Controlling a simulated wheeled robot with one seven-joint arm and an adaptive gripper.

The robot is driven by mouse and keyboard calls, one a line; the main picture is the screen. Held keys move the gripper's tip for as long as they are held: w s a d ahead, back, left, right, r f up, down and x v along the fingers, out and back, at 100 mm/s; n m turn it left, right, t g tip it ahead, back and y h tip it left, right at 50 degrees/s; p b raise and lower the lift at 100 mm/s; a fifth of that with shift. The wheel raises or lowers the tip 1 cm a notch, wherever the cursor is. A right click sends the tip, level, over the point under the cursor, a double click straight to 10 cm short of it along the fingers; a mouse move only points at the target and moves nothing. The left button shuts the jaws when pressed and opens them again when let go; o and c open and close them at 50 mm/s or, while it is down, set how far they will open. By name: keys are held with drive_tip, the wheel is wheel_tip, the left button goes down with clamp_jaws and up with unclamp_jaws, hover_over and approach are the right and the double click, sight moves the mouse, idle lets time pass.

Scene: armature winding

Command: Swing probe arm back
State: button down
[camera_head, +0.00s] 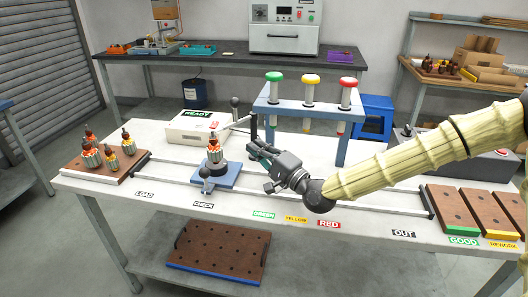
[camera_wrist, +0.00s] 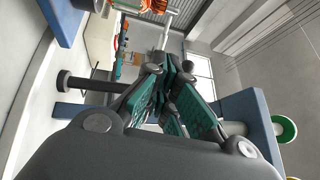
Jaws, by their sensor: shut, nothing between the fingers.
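The probe arm (camera_head: 237,122) is a thin pale rod. In the head view it slants from near a dark post (camera_head: 253,127) down left toward the armature (camera_head: 215,149), with a dark knob (camera_head: 234,102) on a stem beside it. The armature, orange and copper-coloured, stands upright on the blue check fixture (camera_head: 224,176). I cannot tell whether the rod touches it. My gripper (camera_head: 251,146) is shut and empty, to the right of the armature and close to the post. In the wrist view its green-padded fingers (camera_wrist: 168,82) are together; a pale rod (camera_wrist: 167,28) shows beyond them.
The white READY box (camera_head: 196,126) stands behind the fixture. A blue stand (camera_head: 300,111) with green, red and yellow capped plungers rises behind my gripper. A wooden tray (camera_head: 104,168) with several armatures is at left. Empty output trays (camera_head: 450,213) are at right.

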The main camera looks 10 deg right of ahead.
drive_tip(key=x, duration=0.9)
drive_tip(key=shift+p, duration=0.45)
drive_tip(key=shift+w+a+r+t+h, duration=0.1)
drive_tip(key=shift+w+t+h, duration=0.05)
drive_tip(key=shift+t+h, duration=0.15)
